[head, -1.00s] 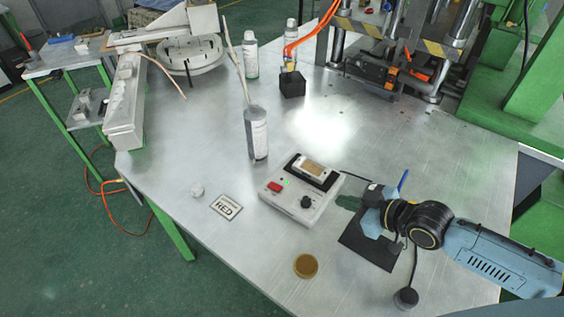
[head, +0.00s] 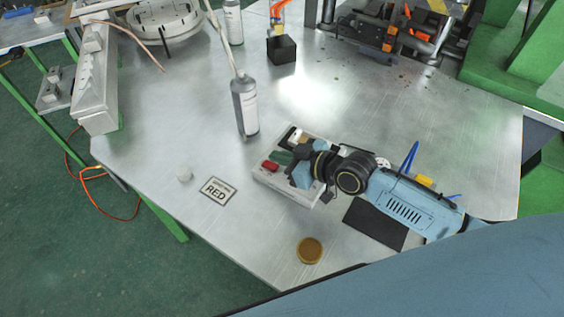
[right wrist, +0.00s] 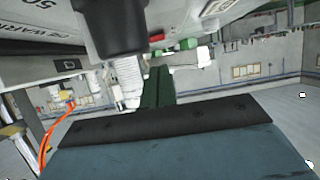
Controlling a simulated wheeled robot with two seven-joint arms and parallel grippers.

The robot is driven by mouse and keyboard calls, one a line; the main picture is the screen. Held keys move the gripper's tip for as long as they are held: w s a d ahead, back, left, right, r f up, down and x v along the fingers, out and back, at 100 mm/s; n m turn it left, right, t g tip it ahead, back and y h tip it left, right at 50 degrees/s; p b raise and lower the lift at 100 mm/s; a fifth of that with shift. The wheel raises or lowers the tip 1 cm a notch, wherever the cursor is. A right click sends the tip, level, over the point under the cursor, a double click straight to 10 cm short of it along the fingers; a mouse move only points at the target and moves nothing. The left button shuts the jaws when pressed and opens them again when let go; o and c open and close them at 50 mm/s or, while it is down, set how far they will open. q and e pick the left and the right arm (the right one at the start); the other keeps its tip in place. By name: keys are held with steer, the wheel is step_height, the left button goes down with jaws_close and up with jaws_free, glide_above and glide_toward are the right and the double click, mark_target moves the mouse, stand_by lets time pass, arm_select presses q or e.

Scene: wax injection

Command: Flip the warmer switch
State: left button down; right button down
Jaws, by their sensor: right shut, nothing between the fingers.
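The warmer (head: 281,186) is a white box on the metal table, partly covered by my right arm. Its red switch (head: 270,166) shows at the left end of its top face. My right gripper (head: 281,157) is over the warmer, its green fingers shut and empty, just beside the switch. In the right wrist view the shut fingers (right wrist: 159,72) point toward the warmer's panel (right wrist: 190,20), with the red switch (right wrist: 157,38) close past their tips. I cannot tell whether they touch it. The black knob is hidden in the head view. My left gripper is not in view.
A round amber disc (head: 310,250) and a black mat (head: 375,222) lie in front. A grey bottle (head: 245,105) stands behind. The table's front-left edge is near.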

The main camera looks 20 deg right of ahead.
steer(key=shift+s+d+f, duration=0.1)
steer(key=shift+d+f, duration=0.05)
steer(key=shift+f, duration=0.75)
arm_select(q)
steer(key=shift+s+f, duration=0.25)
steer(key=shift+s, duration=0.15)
arm_select(e)
steer(key=shift+f, duration=0.2)
